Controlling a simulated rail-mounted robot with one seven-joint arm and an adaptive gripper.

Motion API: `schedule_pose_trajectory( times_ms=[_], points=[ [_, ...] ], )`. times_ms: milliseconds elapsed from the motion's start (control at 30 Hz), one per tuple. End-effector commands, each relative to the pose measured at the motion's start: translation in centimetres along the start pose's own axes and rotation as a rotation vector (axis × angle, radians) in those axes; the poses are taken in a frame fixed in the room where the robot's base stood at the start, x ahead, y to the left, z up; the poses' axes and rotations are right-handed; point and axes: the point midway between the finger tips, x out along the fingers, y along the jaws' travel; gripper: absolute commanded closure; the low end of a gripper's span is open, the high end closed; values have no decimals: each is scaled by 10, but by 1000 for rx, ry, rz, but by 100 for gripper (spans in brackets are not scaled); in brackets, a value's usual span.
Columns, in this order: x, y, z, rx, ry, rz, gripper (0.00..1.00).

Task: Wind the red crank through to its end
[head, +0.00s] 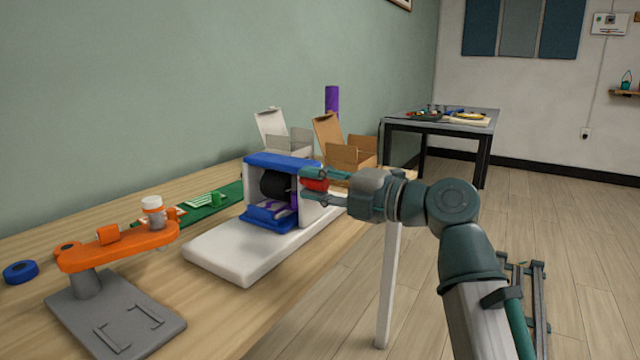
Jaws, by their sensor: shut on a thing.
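The red crank (314,184) shows as a small red part at the right side of a white and blue machine (222,254). The machine has a blue top, a dark roller (275,184) inside and a white base on the wooden bench. My gripper (312,186) reaches in from the right, with its teal fingers above and below the red part. It is shut on the red crank. The fingers and the machine's side hide much of the crank, so its turn angle cannot be told.
An orange-armed stand on a grey plate (140,312) and a blue ring (20,272) are at the left. A white box (290,143), a cardboard box (352,157) and a purple cylinder (332,100) stand behind the machine. Open floor lies right of the bench.

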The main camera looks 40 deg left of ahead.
Motion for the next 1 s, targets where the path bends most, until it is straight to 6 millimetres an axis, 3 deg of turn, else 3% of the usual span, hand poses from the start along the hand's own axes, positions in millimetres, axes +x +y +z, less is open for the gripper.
schedule_pose_trajectory(
  times_ms=[467,500,633,1000],
  points=[
    [0,2,0,-24,-14,2,100],
    [0,2,0,-24,-14,2,71],
    [0,2,-2,-22,-12,2,50],
    [-2,1,-4,-20,-8,2,48]
  ],
)
